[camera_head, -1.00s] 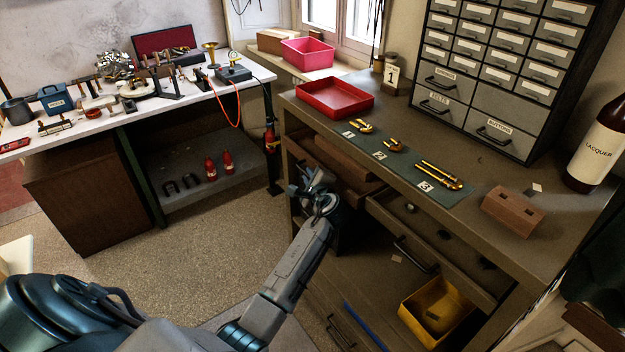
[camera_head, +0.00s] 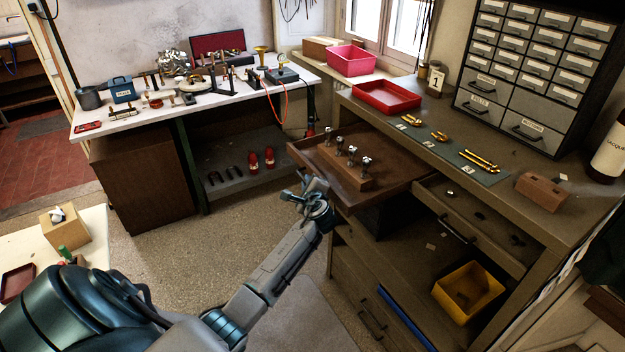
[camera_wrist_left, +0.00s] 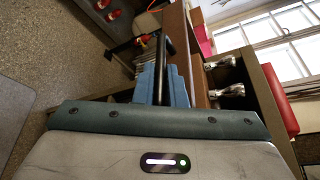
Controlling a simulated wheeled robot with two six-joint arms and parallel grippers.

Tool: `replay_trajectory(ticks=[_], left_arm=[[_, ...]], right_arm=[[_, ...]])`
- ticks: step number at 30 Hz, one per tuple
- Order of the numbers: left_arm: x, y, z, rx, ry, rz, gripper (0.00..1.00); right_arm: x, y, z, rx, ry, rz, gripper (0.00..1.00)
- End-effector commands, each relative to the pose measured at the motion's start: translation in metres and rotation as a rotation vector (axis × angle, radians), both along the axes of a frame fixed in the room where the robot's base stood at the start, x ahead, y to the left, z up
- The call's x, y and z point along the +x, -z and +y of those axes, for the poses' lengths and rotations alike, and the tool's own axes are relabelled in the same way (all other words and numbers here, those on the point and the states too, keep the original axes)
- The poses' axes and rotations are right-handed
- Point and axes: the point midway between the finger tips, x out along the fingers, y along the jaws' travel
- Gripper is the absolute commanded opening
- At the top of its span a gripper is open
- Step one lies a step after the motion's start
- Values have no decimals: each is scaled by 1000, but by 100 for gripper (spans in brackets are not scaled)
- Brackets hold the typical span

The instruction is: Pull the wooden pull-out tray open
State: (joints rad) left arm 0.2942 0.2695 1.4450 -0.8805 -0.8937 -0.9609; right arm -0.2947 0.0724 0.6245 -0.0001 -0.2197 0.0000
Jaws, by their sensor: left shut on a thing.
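The wooden pull-out tray (camera_head: 297,150) sticks out from under the top of the right-hand bench, well open. In it stands a brown wooden block (camera_head: 345,168) with several silvery metal pieces upright in it. My left gripper (camera_head: 312,189) is at the tray's front, shut on its dark handle. In the left wrist view the black handle bar (camera_wrist_left: 161,62) runs between the blue-grey fingers of the gripper (camera_wrist_left: 162,84). The fingers partly hide the handle there. In the head view my gripper hides the handle. My right gripper is not in view.
Below and right of the tray, a bench drawer (camera_head: 470,226) stands partly open. A yellow bin (camera_head: 468,292) sits on a lower shelf. A red tray (camera_head: 386,97) and brass parts lie on the bench top. Bare floor (camera_head: 190,250) lies left of my arm.

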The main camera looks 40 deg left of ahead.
Motion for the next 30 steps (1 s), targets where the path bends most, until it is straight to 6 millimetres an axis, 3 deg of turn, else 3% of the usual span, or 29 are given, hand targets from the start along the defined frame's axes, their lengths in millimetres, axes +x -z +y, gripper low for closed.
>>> replay_trajectory(ticks=[14, 15, 16, 25, 30], left_arm=[[-7, 4, 2, 1, 0, 8, 0], [-7, 4, 2, 1, 0, 8, 13], [-7, 4, 2, 1, 0, 8, 18], [-7, 3, 1, 1, -1, 5, 19], [-17, 1, -11, 0, 1, 2, 19]], right_arm=[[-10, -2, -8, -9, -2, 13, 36], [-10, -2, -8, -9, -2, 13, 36], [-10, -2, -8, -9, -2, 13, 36], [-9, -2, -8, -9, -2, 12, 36], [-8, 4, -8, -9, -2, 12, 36]])
